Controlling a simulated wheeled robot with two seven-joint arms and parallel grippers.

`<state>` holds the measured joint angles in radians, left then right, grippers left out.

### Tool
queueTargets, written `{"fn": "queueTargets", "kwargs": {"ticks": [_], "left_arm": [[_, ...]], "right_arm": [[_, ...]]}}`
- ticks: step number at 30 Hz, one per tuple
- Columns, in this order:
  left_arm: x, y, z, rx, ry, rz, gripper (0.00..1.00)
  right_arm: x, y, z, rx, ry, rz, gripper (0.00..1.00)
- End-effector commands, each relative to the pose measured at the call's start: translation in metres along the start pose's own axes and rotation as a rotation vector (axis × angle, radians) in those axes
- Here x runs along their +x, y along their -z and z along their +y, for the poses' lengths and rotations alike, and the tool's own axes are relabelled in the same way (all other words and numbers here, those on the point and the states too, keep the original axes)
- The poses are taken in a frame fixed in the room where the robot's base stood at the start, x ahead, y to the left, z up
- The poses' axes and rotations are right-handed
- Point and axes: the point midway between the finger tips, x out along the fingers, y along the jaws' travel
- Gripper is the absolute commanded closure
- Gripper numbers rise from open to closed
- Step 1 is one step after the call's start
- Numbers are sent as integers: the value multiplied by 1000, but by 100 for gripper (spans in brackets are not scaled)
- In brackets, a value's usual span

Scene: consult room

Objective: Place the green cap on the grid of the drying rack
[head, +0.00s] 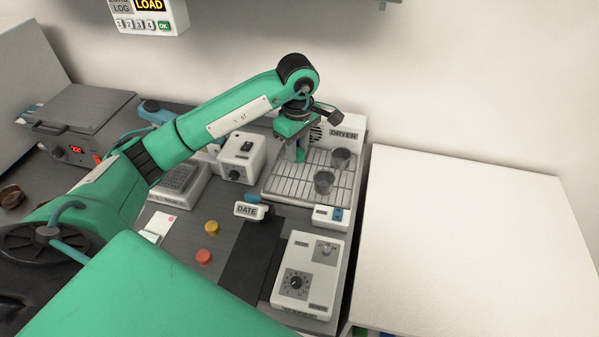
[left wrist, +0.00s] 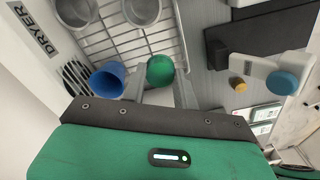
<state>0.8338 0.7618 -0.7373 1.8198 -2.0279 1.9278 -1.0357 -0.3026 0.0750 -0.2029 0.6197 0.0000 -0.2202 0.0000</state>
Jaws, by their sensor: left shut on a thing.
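The green cap (left wrist: 160,70) is round and sits between the fingertips of my left gripper (left wrist: 166,92) in the left wrist view. In the head view my left gripper (head: 298,152) is shut on the cap, pointing down over the left part of the drying rack marked DRYER (head: 343,133). The cap (head: 301,155) shows only as a small green patch there. The rack's wire grid (head: 297,184) lies below; I cannot tell whether the cap touches it. My right gripper is not in view.
Two grey cups (head: 341,158) (head: 324,181) stand on the grid's right side. A blue cup (left wrist: 108,78) is close beside the green cap in the left wrist view. A DATE stamp (head: 247,211) and a white dial device (head: 308,275) stand in front. The grid's front left is clear.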

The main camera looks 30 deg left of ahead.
Motion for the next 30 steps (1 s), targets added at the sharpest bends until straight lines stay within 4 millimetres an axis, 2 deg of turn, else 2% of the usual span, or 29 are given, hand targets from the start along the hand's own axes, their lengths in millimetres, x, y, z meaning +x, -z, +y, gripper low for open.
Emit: {"fn": "queueTargets", "kwargs": {"ticks": [3,9,16,22,30], "left_arm": [[26,-1,-1,-1,6,-2,92],[60,0,0,-1,2,-2,92],[78,0,0,-1,2,-1,92],[104,-1,0,-1,1,-2,92],[107,0,0,0,-1,0,92]], "right_arm": [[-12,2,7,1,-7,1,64],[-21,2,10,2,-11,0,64],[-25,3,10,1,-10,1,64],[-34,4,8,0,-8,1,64],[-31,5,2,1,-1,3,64]]}}
